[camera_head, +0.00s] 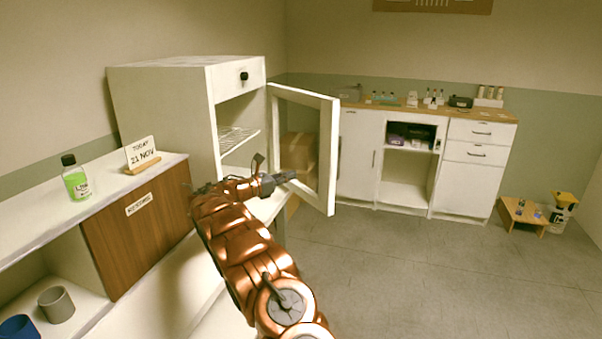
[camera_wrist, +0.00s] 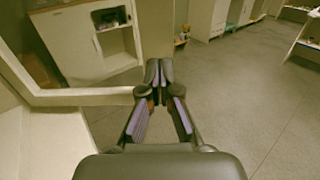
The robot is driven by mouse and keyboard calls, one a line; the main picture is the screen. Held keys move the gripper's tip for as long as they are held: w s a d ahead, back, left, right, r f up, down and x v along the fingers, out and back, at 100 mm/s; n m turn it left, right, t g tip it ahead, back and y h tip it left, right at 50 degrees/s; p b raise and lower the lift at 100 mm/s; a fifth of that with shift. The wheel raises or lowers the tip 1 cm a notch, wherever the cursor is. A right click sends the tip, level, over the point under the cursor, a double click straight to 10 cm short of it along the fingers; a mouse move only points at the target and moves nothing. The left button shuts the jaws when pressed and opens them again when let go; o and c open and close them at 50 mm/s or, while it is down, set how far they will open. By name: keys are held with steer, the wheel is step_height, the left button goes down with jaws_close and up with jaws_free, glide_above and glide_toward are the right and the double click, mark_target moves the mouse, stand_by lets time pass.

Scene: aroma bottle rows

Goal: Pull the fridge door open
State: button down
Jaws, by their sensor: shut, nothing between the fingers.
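The white fridge (camera_head: 165,100) stands against the left wall with a round black knob at its top front. Its glass-paned door (camera_head: 332,150) stands open, swung out to the right, and a wire shelf (camera_head: 236,138) shows inside. My gripper (camera_head: 290,176) is shut and empty, and in the head view it overlaps the lower part of the door. In the wrist view my gripper (camera_wrist: 158,72) has its fingertips together, just right of the white door frame (camera_wrist: 85,97). I cannot tell whether it touches the door.
A white counter (camera_head: 25,225) on the left holds a green bottle (camera_head: 76,178) and a date sign (camera_head: 141,155). A cardboard box (camera_head: 297,150) shows behind the door pane. White cabinets (camera_head: 360,160) line the back wall.

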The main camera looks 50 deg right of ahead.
mark_target(326, 165)
steer(key=p+x, duration=0.3)
steer(key=x, duration=1)
steer(key=shift+a, duration=0.15)
